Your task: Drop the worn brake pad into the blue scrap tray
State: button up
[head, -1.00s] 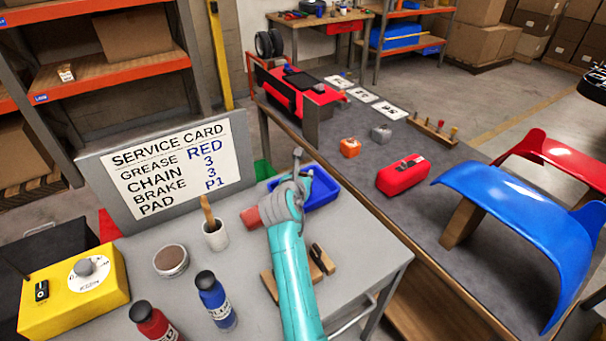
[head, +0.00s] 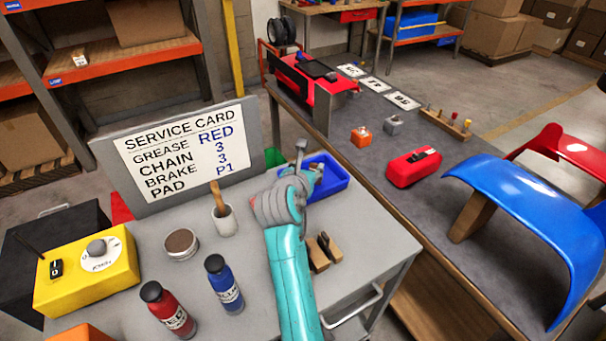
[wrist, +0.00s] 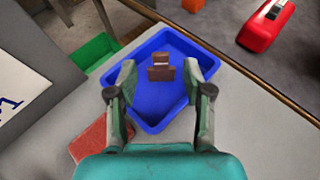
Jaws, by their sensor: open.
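The blue scrap tray (head: 338,190) sits at the far edge of the grey cart top; it also fills the middle of the wrist view (wrist: 152,118). My gripper (wrist: 159,80) is open above the tray, its two fingers apart with nothing clasped between them. A small brown brake pad (wrist: 161,73) shows inside the tray's outline, beyond the fingertips and apart from both. It appears to be on the tray floor. In the head view my gripper (head: 306,174) covers part of the tray, and that pad cannot be made out.
A wooden block with dark pieces (head: 320,256) stands right of my arm. A cup with a brush (head: 224,221), a round tin (head: 181,244), and red (head: 167,308) and blue (head: 224,285) bottles stand left. A service card (head: 183,160) stands behind. A red flat thing (wrist: 101,138) lies beside the tray.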

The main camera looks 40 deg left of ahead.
jog(key=shift+v, duration=2.55)
